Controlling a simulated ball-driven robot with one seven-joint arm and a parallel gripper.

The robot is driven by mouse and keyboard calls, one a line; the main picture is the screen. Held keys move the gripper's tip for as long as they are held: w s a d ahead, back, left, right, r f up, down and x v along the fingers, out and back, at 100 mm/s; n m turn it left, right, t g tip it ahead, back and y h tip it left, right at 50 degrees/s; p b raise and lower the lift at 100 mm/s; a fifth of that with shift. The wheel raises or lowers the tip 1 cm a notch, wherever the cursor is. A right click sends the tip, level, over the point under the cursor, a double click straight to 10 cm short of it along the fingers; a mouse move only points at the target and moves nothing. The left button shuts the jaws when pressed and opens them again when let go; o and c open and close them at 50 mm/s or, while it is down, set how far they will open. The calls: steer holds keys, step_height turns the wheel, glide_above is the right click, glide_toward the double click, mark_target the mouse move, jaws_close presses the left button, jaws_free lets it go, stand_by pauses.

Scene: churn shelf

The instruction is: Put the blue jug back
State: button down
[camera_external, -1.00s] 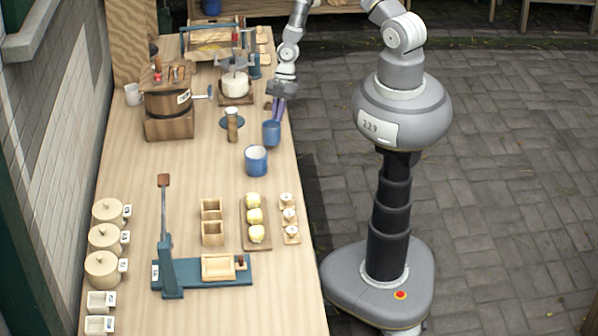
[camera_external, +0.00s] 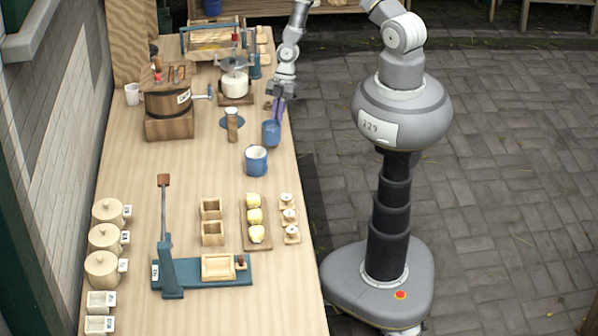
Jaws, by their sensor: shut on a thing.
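A small blue jug (camera_external: 271,134) is at the right edge of the long wooden table, directly below my gripper. My gripper (camera_external: 277,118) points down with its fingers shut on the jug's upper part. The jug looks slightly tilted. I cannot tell whether its base touches the table. A second, wider blue vessel with a pale inside (camera_external: 256,161) stands upright on the table, just nearer the camera and apart from the held jug.
A wooden churn with a crank (camera_external: 168,103) and a glass churn (camera_external: 235,84) stand farther back. A board with butter pieces (camera_external: 256,244) lies nearer. The table centre is fairly clear.

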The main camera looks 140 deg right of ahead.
step_height(320, 180, up, 12)
steer(key=w+d+m+h+b, duration=0.1)
steer(key=w+d+m+b, duration=0.3)
steer(key=w, duration=0.9)
steer(key=w+d+m+h+b, duration=0.2)
steer(key=w+d+m, duration=0.3)
steer(key=w, duration=0.8)
steer(key=shift+n, duration=0.4)
steer(key=f, duration=0.5)
steer(key=d+f, duration=0.1)
steer(key=f, duration=0.9)
steer(key=shift+s+d+b, duration=0.15)
steer(key=shift+s+b, duration=0.05)
steer(key=shift+b, duration=0.1)
steer(key=shift+r, duration=0.15)
